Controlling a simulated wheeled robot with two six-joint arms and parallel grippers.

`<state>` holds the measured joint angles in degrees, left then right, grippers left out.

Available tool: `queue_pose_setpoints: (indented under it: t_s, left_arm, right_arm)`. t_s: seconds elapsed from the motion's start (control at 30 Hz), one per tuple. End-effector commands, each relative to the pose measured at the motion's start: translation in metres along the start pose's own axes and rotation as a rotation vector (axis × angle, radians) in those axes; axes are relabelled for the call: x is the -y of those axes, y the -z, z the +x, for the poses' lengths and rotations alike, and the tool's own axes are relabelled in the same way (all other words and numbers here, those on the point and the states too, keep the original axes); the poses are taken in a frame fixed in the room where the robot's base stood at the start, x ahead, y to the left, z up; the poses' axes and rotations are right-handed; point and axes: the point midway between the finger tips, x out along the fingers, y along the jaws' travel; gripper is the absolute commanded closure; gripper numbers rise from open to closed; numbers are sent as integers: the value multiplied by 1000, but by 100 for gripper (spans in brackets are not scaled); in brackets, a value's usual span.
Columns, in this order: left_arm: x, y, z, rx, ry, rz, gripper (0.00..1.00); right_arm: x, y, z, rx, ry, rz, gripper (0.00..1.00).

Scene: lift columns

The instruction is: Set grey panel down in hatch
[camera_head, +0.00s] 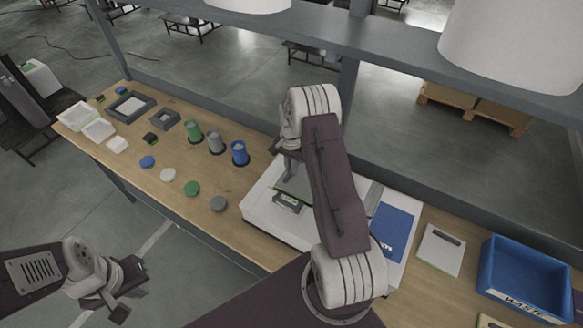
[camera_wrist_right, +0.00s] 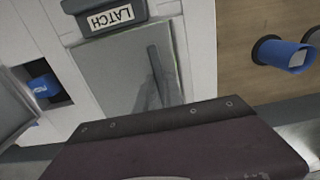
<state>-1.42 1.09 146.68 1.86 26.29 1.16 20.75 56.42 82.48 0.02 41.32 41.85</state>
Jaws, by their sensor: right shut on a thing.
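The grey panel (camera_wrist_right: 112,72) shows in the right wrist view as a flat grey plate beside the block labelled LATCH (camera_wrist_right: 112,16). A dark upright bar stands out on its face. The panel lies over the hatch area of the white housing (camera_wrist_right: 198,50); whether it is fully seated I cannot tell. My right gripper (camera_head: 286,178) is shut on the panel, low over the white housing (camera_head: 255,208); its fingertips are hard to make out. The latch block (camera_head: 288,200) is just in front of it. My left gripper (camera_head: 118,292) is low at the left, away from the table, its jaws unclear.
Green, grey and blue cups stand left of the housing, with several coloured discs in front. Trays (camera_head: 130,106) lie at the far left. A blue panel (camera_head: 392,228), a white pad (camera_head: 441,250) and a blue waste bin (camera_head: 525,280) are at the right. A grey beam runs behind.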

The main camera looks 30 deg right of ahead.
Motion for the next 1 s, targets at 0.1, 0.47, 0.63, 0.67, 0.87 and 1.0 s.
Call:
queue_pose_setpoints:
  t_s: [0.1, 0.47, 0.63, 0.67, 0.87, 1.0]
  left_arm:
    - [0, 0, 2, 0, 0, 0, 100]
    - [0, 0, 3, 0, 0, 0, 100]
    - [0, 0, 3, 0, 0, 0, 100]
    - [0, 0, 3, 0, 0, 0, 100]
    - [0, 0, 5, 0, 0, 0, 100]
    - [0, -1, 6, 0, 0, 0, 100]
  right_arm:
    - [0, 0, 2, 0, 0, 0, 100]
    - [0, 0, 4, 0, 0, 0, 100]
    - [0, 0, 4, 0, 0, 0, 100]
    - [0, 0, 4, 0, 0, 0, 100]
    - [0, 0, 6, 0, 0, 0, 100]
    - [0, 1, 8, 0, 0, 0, 100]
